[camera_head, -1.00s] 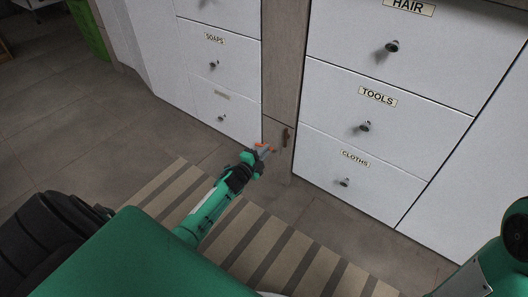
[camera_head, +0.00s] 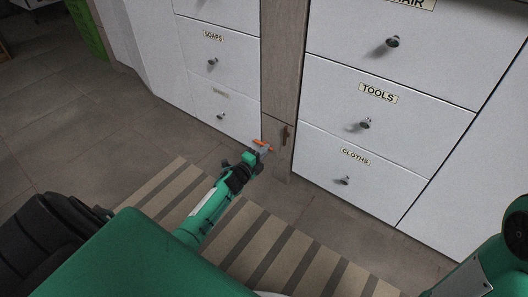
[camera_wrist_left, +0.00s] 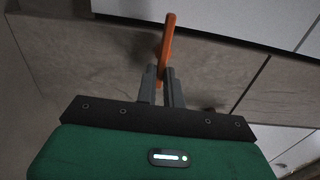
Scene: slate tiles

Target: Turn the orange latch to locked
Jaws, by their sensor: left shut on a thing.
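The orange latch (camera_head: 260,143) is a thin bar low on the narrow wood-grain panel between the white drawer units. In the head view it slants from upper left down to the right. My left gripper (camera_head: 265,149) is at the latch, with its fingers shut on it. In the left wrist view, the latch (camera_wrist_left: 168,42) stands nearly upright, slightly tilted, between the two grey fingertips (camera_wrist_left: 161,82). Its gripped end is partly hidden by the fingers. My right gripper is out of view. I see no lock marking.
A brown handle (camera_head: 285,135) is on the wood panel just right of the latch. White drawers with round knobs, including the cloths drawer (camera_head: 352,172), flank the panel. A striped mat (camera_head: 290,250) lies on the floor. A green bin (camera_head: 88,28) stands far left.

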